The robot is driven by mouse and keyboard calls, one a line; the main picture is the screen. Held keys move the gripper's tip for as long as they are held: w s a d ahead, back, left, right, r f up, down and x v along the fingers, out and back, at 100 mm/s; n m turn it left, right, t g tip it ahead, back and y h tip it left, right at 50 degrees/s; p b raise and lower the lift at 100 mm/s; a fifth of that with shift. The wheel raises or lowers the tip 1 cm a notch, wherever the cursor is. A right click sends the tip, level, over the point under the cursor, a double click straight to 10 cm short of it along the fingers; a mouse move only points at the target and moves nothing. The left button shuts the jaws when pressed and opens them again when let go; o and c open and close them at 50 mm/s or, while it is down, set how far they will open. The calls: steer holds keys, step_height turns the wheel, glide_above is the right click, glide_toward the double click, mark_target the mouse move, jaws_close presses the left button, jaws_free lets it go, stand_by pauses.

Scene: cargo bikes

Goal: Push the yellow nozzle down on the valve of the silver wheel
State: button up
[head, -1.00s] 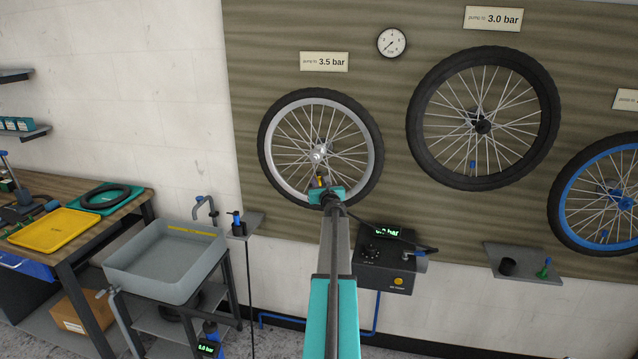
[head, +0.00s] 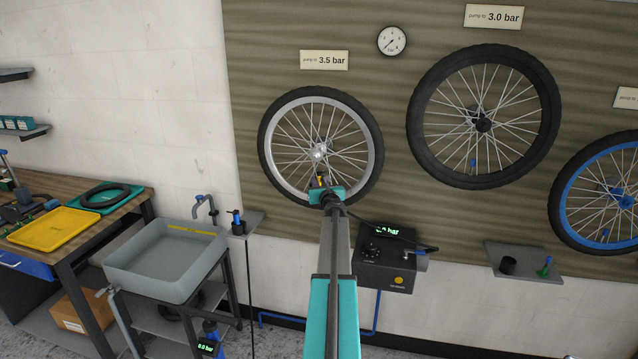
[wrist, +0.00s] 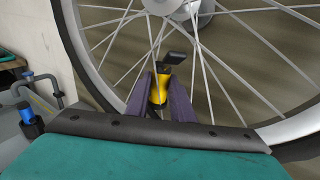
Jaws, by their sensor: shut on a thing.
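The silver wheel (head: 281,181) hangs on the wall under the 3.5 bar sign, and its silver rim and black tyre also show in the wrist view (wrist: 290,128). My gripper (wrist: 160,97) is shut on the yellow nozzle (wrist: 158,88), which has a black lever at its top. In the head view the nozzle (head: 321,181) is a small yellow spot just above my gripper (head: 322,188), at the lower inside part of the wheel. The valve is hidden, so I cannot tell whether the nozzle sits on it.
A black pump box (head: 385,265) with a green display is right of my arm. A black-rimmed wheel (head: 545,130) and a blue-rimmed wheel (head: 565,205) hang to the right. A grey sink (head: 160,275) and a shelf with a blue-topped bottle (head: 237,222) are on the left.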

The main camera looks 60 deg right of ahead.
steer(key=o, duration=1.1)
steer(key=shift+o, duration=0.4)
steer(key=v, duration=1)
steer(key=shift+b, duration=0.35)
stand_by(0.4)
steer(key=shift+w, duration=0.1)
